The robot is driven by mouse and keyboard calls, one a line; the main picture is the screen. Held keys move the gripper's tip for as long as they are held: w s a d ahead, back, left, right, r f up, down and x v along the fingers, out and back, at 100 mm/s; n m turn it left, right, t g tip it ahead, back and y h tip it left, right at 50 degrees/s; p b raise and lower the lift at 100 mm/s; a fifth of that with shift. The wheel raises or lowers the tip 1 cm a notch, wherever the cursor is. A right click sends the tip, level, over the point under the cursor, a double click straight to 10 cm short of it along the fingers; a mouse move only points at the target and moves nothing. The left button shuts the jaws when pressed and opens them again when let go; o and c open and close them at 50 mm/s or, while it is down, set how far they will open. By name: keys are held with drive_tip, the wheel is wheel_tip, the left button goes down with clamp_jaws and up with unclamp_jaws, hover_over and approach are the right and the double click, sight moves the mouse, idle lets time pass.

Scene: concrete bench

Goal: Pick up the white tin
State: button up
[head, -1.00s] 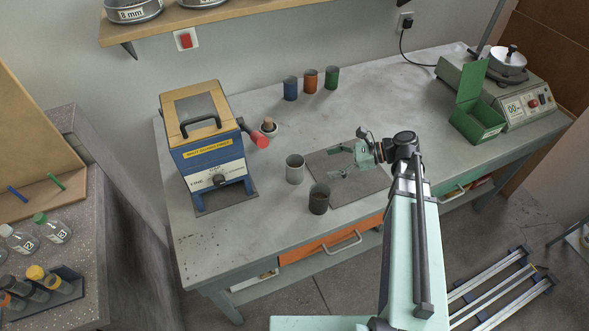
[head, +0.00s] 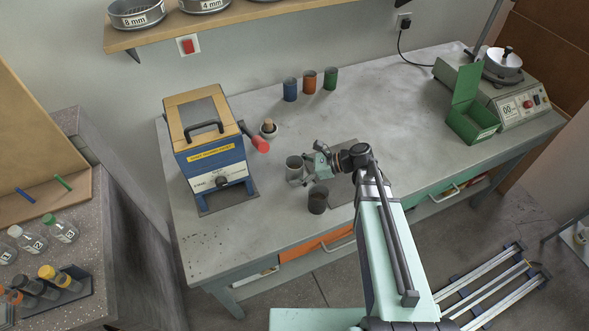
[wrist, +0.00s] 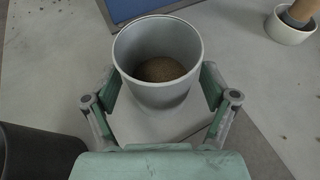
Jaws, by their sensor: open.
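The white tin (head: 294,167) stands upright on the bench, to the right of the blue and yellow machine. In the wrist view the tin (wrist: 157,90) is open at the top and has brown grainy stuff in its bottom. My gripper (head: 302,177) is low beside the tin, on its right side in the head view. In the wrist view my gripper (wrist: 160,88) is open, with a finger on each side of the tin's lower body. I cannot tell whether either finger touches it.
A dark grey tin (head: 317,200) stands close to my gripper. The machine (head: 210,150) is to the left, and a mortar with pestle (head: 268,130) is behind. Blue (head: 290,89), orange (head: 309,82) and green (head: 331,78) tins stand at the back.

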drive_tip(key=shift+a+f, duration=0.1)
drive_tip(key=shift+a, duration=0.1)
drive_tip(key=c, duration=1.4)
